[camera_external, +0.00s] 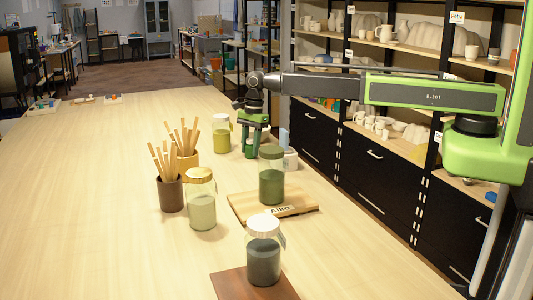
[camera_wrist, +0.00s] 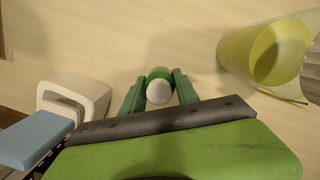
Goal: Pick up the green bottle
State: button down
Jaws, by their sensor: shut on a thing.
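A small green bottle (camera_wrist: 159,74) with a rounded white top is between the fingers of my gripper (camera_wrist: 160,90) in the wrist view, seen from above. The green fingers touch it on both sides and are shut on it. In the outside view my gripper (camera_external: 254,145) points down over the far right part of the table, and its fingers mostly hide the bottle. Whether the bottle's base touches the table cannot be told.
A yellow-green jar (camera_external: 221,139) stands left of my gripper. A dark green jar (camera_external: 271,185) stands nearer on a wooden board (camera_external: 300,206). A white holder (camera_wrist: 88,84) and a blue block (camera_wrist: 35,138) are close by. Stick-filled cups (camera_external: 171,196) stand left.

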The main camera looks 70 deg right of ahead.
aim_at(251, 139)
jog(key=r+p, duration=0.5)
jog(key=shift+s+d+r, duration=0.1)
jog(key=shift+s+d, duration=0.1)
jog(key=shift+d, duration=0.15)
jog(key=s+d+r+p, duration=0.3)
jog(key=d+r+p, duration=0.2)
jog(key=d, duration=0.5)
jog(key=shift+s+d+r+p, duration=0.15)
jog(key=shift+s+r+p, duration=0.2)
jog(key=shift+p, duration=0.05)
